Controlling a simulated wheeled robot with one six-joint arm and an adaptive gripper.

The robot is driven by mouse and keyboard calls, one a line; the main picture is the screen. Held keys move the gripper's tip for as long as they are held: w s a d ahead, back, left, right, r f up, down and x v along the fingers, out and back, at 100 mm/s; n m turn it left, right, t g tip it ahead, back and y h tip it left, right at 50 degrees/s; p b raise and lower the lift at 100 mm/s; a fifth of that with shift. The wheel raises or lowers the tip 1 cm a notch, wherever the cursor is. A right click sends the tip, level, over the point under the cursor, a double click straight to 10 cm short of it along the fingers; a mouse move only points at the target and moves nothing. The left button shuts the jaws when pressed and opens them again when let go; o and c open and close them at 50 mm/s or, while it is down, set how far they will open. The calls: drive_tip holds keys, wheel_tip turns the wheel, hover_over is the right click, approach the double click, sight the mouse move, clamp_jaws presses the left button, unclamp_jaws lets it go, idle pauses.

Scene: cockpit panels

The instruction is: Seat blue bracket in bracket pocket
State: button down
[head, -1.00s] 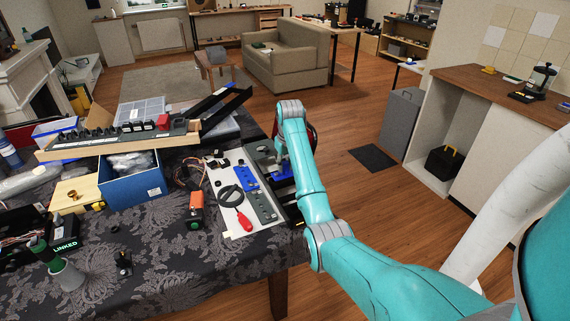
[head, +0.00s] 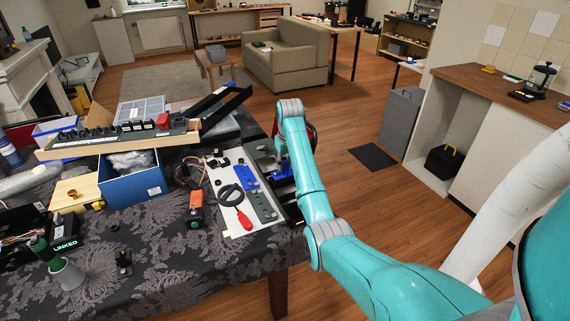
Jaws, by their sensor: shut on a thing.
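My gripper (head: 282,158) is at the far right edge of the table, mostly hidden by my own teal arm. It is shut on the blue bracket (head: 284,170), which shows as a blue patch low beside the arm, over or on a grey panel (head: 261,151). The bracket pocket cannot be made out; the arm covers much of that panel. I cannot tell whether the bracket touches the panel. Another blue piece (head: 246,178) lies on the white board to the left.
The white board (head: 221,189) holds a black cable loop, a red-handled tool (head: 244,219) and a grey strip (head: 263,207). An orange-and-black device (head: 196,208) and a blue box (head: 131,184) stand left. A long rack (head: 120,140) lies behind.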

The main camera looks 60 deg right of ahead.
sight(285, 172)
drive_tip(key=shift+f, duration=1.55)
drive_tip(key=c, duration=0.8)
unclamp_jaws()
drive_tip(key=shift+s+a+r, duration=0.1)
drive_tip(key=shift+s+r, duration=0.05)
drive_tip(key=shift+r, duration=1.1)
drive_tip(key=shift+s+a+r, duration=0.1)
drive_tip(key=shift+s+r, duration=0.05)
drive_tip(key=shift+r, duration=1.1)
drive_tip(key=shift+s+a+r, duration=0.1)
drive_tip(key=shift+s+r, duration=0.05)
drive_tip(key=shift+r, duration=1.1)
